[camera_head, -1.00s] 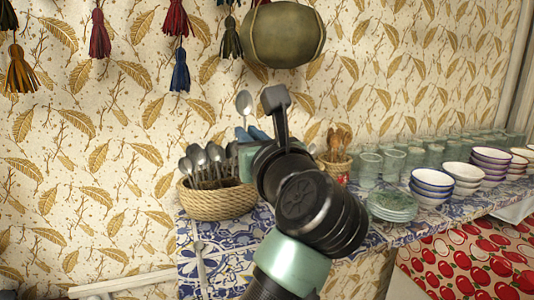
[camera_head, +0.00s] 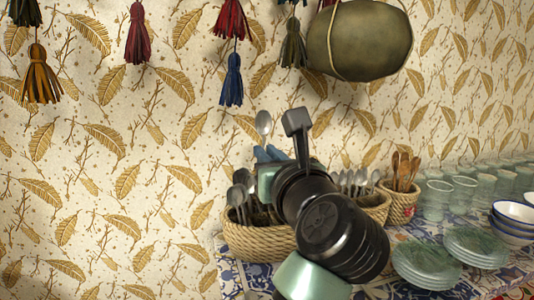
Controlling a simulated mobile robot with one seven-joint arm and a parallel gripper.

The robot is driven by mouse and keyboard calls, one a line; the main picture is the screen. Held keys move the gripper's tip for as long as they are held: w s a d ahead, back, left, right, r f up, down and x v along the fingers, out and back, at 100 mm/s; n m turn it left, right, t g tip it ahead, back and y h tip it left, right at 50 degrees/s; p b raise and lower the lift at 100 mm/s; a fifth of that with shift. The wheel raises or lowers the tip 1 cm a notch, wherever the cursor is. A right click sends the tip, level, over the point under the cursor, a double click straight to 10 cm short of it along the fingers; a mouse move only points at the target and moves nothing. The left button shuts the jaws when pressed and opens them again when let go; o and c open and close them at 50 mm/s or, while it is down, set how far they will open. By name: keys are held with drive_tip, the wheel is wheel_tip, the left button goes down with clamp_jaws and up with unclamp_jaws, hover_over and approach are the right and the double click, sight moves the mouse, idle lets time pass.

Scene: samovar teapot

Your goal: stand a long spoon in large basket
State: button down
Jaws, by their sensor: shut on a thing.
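A woven large basket (camera_head: 258,243) stands on the table, with several metal spoons upright in its left part. My gripper (camera_head: 268,154) has blue fingers and is shut on a long metal spoon (camera_head: 263,122). This spoon is upright, bowl up, above the fingers. Its lower part is hidden by my gripper and arm. In the picture my gripper is just above the right part of the basket; I cannot tell whether the spoon's lower end is inside the basket. My arm covers the basket's right side.
Behind my arm, another woven basket (camera_head: 378,209) holds several spoons. A small basket (camera_head: 399,205) with wooden utensils stands beside it. Glasses (camera_head: 438,198), stacked plates (camera_head: 427,262) and bowls (camera_head: 512,226) fill the right. Tassels and a round flask (camera_head: 359,40) hang above.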

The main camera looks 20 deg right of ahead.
drive_tip(key=shift+f+b, duration=3.6)
drive_tip(key=shift+f, duration=1.5)
drive_tip(key=c, duration=0.8)
unclamp_jaws()
drive_tip(key=shift+c, duration=0.2)
drive_tip(key=s+b, duration=0.1)
drive_tip(key=s, duration=1.2)
drive_tip(key=shift+w, duration=0.1)
